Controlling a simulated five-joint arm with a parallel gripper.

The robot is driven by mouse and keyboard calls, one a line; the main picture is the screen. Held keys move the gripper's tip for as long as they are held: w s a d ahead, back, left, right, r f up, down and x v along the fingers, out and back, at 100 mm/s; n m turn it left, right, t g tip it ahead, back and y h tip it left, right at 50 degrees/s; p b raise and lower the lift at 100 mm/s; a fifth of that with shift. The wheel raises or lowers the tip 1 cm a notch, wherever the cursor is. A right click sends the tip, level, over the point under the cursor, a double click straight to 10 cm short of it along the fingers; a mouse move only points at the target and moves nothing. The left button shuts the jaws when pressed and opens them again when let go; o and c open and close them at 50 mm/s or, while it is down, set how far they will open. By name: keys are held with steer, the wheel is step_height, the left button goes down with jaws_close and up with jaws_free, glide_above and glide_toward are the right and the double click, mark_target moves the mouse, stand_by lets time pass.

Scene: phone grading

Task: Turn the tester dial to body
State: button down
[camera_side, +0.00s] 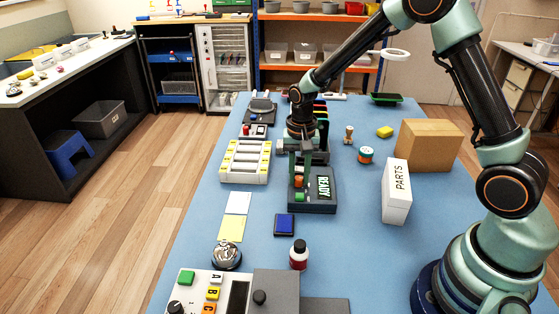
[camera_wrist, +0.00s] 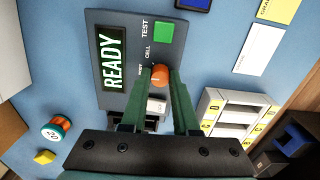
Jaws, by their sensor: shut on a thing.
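The tester (camera_side: 318,207) is a dark grey box on the blue table, with a display (camera_side: 323,187) reading READY and a green button (camera_side: 299,197). The wrist view also shows the tester (camera_wrist: 137,37), with the button (camera_wrist: 164,33) marked TEST and the display (camera_wrist: 112,58). An orange dial (camera_wrist: 160,76) stands on the panel, with small labels beside it, one reading CELL. My gripper (camera_wrist: 160,82) points down over the tester and its two fingers are shut on the dial. The dial's pointer is too small to read.
A white PARTS box (camera_side: 397,190) and a cardboard box (camera_side: 429,146) stand right of the tester. A white tray with yellow marks (camera_side: 246,161) lies to its left.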

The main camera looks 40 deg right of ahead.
mark_target(299, 178)
stand_by(0.3)
steer(key=c, duration=0.7)
jaws_free()
steer(key=shift+o, duration=0.2)
steer(key=shift+r, duration=0.1)
step_height(299, 178, up, 12)
